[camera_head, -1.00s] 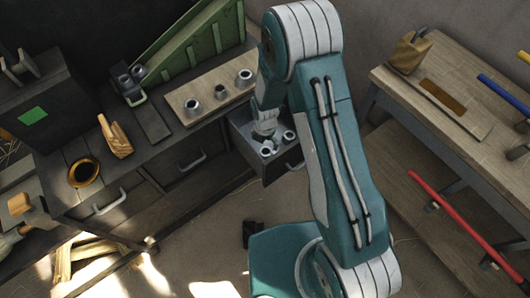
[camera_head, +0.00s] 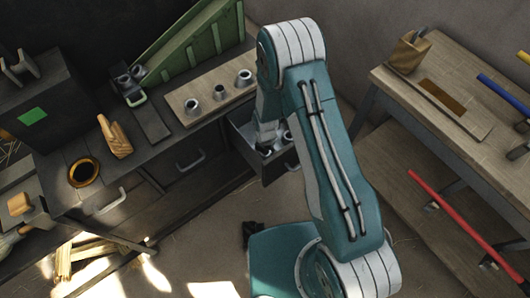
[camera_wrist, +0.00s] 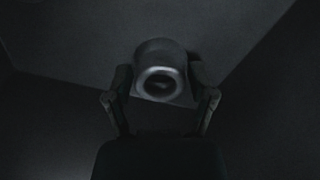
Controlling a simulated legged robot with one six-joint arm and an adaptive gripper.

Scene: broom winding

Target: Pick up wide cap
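The pull-out drawer (camera_head: 268,174) is open at the right end of the dark workbench, with grey caps inside. My gripper (camera_head: 264,143) is down in the drawer, partly hidden by my arm. In the wrist view a grey ring-shaped cap (camera_wrist: 160,82) with a round hole sits between the two fingers of my gripper (camera_wrist: 162,88). The fingers are spread, one on each side of the cap. The view is dark, and I cannot tell whether they touch it. Another cap (camera_head: 287,136) shows at the drawer's right side.
A green ramp-like rack (camera_head: 190,48) stands at the back. A wooden table (camera_head: 450,105) is at the right. A red bar (camera_head: 450,215) lies on its lower shelf.

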